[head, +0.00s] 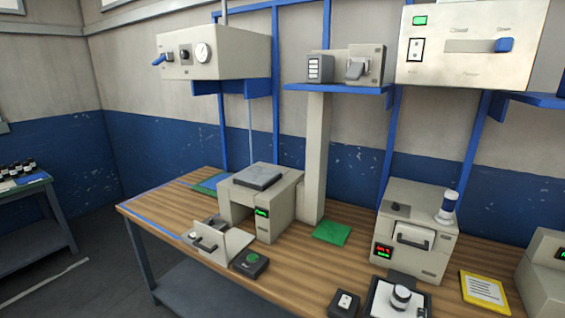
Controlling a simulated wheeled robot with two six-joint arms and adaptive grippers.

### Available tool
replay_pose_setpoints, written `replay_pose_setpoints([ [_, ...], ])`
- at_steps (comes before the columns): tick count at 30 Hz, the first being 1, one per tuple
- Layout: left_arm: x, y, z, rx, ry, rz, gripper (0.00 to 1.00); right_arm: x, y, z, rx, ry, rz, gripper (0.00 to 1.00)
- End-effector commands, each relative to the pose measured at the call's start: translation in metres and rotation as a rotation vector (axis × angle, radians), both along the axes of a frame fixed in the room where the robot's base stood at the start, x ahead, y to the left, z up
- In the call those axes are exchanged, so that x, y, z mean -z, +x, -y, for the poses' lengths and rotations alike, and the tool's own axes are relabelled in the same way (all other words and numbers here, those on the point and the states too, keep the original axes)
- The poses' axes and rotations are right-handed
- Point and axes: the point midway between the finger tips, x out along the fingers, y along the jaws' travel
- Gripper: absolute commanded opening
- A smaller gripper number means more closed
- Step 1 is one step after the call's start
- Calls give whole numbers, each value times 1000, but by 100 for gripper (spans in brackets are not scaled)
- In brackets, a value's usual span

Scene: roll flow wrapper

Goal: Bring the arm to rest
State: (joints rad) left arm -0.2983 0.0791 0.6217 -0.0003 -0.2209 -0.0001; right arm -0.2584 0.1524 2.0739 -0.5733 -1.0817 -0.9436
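Neither of my arms nor either gripper shows in the head view. The wooden workbench (300,287) stands in front of me. On it, left of centre, is a beige machine (284,210) with a grey plate on top and a green display. A small fixture (221,239) with an upright plate and a dark handle stands before it. A black box with a green button (251,263) sits beside the fixture. A beige machine (415,225) with a front handle, red and green displays and a blue-and-white knob stands at the right.
Above the bench hang a control box with a gauge (215,54) and a box with a blue lever (470,45). A black-and-white device (398,299) and a yellow-edged sheet (484,290) lie at the front right. Bare wood shows at the front centre.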

Motion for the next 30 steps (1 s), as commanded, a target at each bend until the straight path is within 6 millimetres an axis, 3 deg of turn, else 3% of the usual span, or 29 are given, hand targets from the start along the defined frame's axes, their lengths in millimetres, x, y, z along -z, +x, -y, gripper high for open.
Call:
replay_pose_setpoints([
  [1, 0, 0, 0, 0, 0, 0, 0, 9, -20, -10, 72, 143, 14, 100],
  [6, 0, -2, 0, 0, 0, -2, 0, 30, -76, -48, 324, 551, 24, 100],
  [17, 0, -2, 0, 0, 0, -2, 0, 34, -170, -119, 770, 1044, -72, 100],
  [26, 0, -3, 0, 0, 0, -4, 0, 124, -157, -110, 813, 1037, -98, 100],
  [30, 0, -2, 0, 0, 0, -3, 0, 175, -159, -105, 828, 1029, -113, 100],
])
